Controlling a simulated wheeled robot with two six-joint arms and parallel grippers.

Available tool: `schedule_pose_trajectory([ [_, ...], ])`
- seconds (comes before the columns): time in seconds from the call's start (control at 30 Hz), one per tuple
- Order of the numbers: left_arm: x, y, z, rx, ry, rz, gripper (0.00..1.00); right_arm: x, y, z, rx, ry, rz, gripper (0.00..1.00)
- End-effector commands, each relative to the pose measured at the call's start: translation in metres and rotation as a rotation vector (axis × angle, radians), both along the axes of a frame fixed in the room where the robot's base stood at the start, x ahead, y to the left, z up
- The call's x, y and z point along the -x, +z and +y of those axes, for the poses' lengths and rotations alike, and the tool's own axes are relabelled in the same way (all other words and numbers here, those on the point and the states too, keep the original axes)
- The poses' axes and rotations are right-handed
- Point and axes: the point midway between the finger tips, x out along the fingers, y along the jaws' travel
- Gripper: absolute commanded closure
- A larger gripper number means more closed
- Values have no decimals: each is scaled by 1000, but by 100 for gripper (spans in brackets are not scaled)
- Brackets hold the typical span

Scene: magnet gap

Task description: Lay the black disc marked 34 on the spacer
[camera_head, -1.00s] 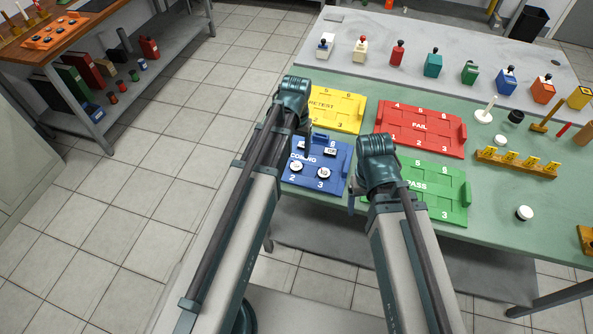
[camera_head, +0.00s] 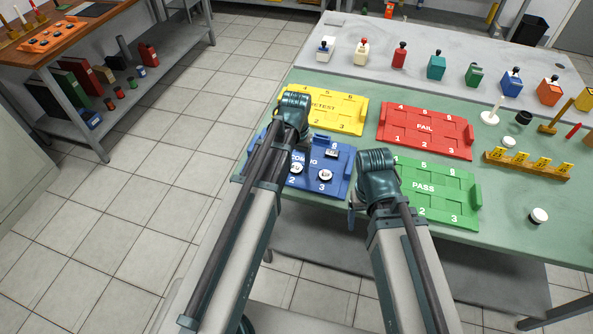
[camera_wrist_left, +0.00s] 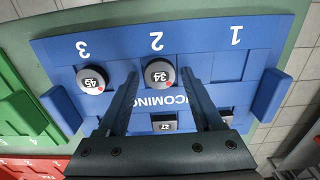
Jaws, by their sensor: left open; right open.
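The black disc marked 34 (camera_wrist_left: 160,74) lies in slot 2 of the blue INCOMING tray (camera_wrist_left: 110,45), its pale label facing up. It also shows in the head view (camera_head: 297,168). My left gripper (camera_wrist_left: 160,80) is open and empty over the tray, its fingertips on either side of disc 34; I cannot tell their height above it. A second disc, marked 45 (camera_wrist_left: 94,80), lies in slot 3. My right gripper (camera_head: 354,211) is empty near the blue tray's right edge, its fingers mostly hidden. I cannot tell which thing is the spacer; a small white disc (camera_head: 509,141) lies at right.
A block marked 27 (camera_wrist_left: 163,124) sits in the blue tray's other row. Yellow (camera_head: 345,107), red (camera_head: 425,131) and green (camera_head: 428,205) trays stand close by. At right are a white peg stand (camera_head: 490,118), a black puck (camera_head: 523,118), a white-topped disc (camera_head: 539,216) and a yellow-tagged rack (camera_head: 527,165).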

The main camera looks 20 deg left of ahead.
Motion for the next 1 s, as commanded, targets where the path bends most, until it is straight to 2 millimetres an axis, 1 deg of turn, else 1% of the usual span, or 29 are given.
schedule_pose_trajectory([
  [0.03, 0, 0, 0, 0, 0, 0, 34, 0, 0, 0, 0, 0, 0, 22],
  [0.07, 0, 0, 0, 0, 0, 0, 40, 0, 0, 0, 0, 0, 0, 22],
  [0.1, 0, 0, 0, 0, 0, 0, 47, 0, 0, 0, 0, 0, 0, 22],
  [0.17, 0, 0, 0, 0, 0, 0, 58, 0, 0, 0, 0, 0, 0, 22],
  [0.2, 0, 0, 0, 0, 0, 0, 65, 0, 0, 0, 0, 0, 0, 22],
  [0.4, 0, 0, 0, 0, 0, 0, 100, 0, 0, 0, 0, 0, 0, 22],
  [0.53, 0, 2, 0, 0, 0, 0, 100, 0, 2, 0, 0, 0, 0, 22],
  [0.63, 0, 6, 0, 0, 0, 0, 100, 0, 6, 0, 0, 0, 0, 22],
  [1.0, 0, 35, 0, 0, 0, 0, 100, 0, 35, 0, 0, 0, 0, 22],
])
